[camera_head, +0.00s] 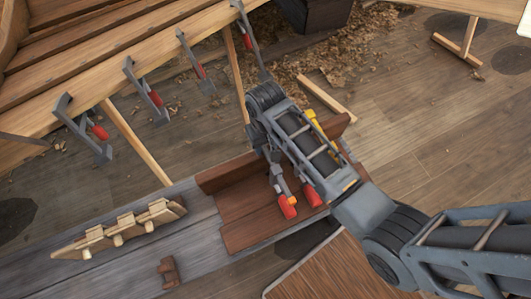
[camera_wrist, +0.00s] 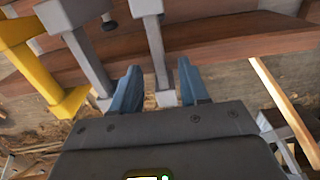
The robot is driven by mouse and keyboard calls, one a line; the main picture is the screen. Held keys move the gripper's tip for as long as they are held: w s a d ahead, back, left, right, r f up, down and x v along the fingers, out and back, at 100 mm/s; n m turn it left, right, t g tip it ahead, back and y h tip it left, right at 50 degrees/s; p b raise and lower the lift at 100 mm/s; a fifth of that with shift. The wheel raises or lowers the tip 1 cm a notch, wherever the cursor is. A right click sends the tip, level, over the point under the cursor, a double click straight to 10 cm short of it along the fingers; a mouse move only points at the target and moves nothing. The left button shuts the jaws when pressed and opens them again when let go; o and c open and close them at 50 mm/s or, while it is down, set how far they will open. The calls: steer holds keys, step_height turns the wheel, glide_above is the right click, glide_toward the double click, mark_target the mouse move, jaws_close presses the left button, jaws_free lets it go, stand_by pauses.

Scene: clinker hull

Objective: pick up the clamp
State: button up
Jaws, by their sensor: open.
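In the wrist view, my gripper (camera_wrist: 160,82) is open, with a blue-grey finger on each side of a grey clamp bar (camera_wrist: 157,50). The bar runs down between the fingers, with no clear contact visible. Another grey clamp (camera_wrist: 88,60) and a yellow clamp (camera_wrist: 30,62) stand to the left. In the head view, clamps with red handles, one at the front (camera_head: 287,207) and one beside it (camera_head: 311,196), hang over a brown wooden rack. My forearm hides much of them and my gripper. A bit of yellow clamp (camera_head: 313,117) shows behind the arm.
The brown rack (camera_head: 245,232) sits on a grey bench (camera_head: 195,215). A pale wooden piece with pegs (camera_head: 120,229) and a small brown block (camera_head: 168,271) lie on the bench. Several red-handled clamps (camera_head: 148,92) hang along the hull planks (camera_head: 100,60). Shavings cover the floor behind.

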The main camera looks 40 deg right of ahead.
step_height(320, 180, down, 2)
steer(key=shift+f, duration=0.1)
jaws_close()
stand_by(0.5)
stand_by(1.0)
